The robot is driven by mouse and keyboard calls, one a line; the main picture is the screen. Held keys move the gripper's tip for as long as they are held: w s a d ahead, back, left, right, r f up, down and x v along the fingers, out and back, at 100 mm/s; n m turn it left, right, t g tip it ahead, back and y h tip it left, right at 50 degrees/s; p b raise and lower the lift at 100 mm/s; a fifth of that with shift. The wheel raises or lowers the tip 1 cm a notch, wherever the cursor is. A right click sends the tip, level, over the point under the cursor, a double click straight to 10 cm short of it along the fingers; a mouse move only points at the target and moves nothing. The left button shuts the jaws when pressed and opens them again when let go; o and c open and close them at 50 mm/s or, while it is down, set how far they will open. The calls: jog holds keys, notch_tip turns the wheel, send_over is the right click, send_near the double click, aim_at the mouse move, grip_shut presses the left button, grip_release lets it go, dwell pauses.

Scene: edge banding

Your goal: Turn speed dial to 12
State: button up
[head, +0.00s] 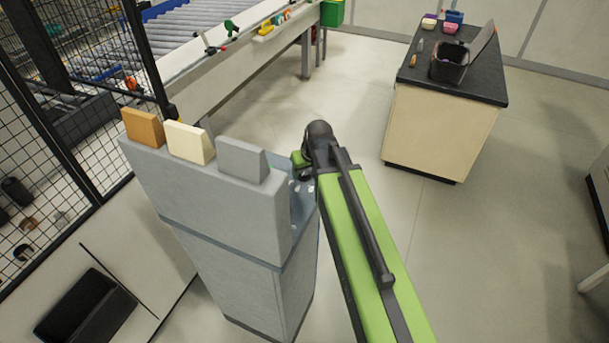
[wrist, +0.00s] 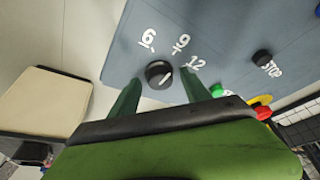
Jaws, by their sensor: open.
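The speed dial (wrist: 159,74) is a small round black knob on a blue-grey panel (wrist: 235,50) in the wrist view. White numbers 6, 9 and 12 (wrist: 195,63) stand around it. A pale mark on the knob slants up and right, roughly towards the 12; its exact setting is hard to tell. My gripper (wrist: 158,76) is open, with one green finger on each side of the knob. I cannot tell whether the fingers touch it. In the head view my arm's end is at the right side of the grey cabinet (head: 225,215), and the dial is hidden.
A black STOP button (wrist: 262,58), a green button (wrist: 216,90) and a red-and-yellow button (wrist: 262,108) sit right of the dial. Brown, cream and grey blocks top the cabinet. A workbench (head: 440,120) stands at back right, with open floor between.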

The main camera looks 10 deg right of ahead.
grip_shut()
jog(key=shift+m, duration=0.3)
jog(key=m, duration=0.1)
jog(key=m+h, duration=0.1)
jog(key=m, duration=0.1)
jog(key=shift+a+m+h, duration=0.2)
jog(key=shift+m+h, duration=0.1)
jog(key=m, duration=0.2)
jog(key=m+h, duration=0.1)
jog(key=m, duration=0.1)
jog(key=shift+w+a+m+g+h, duration=0.1)
jog(key=shift+a+m+g+h, duration=0.05)
jog(key=shift+m+g+h, duration=0.2)
dwell(0.4)
grip_release()
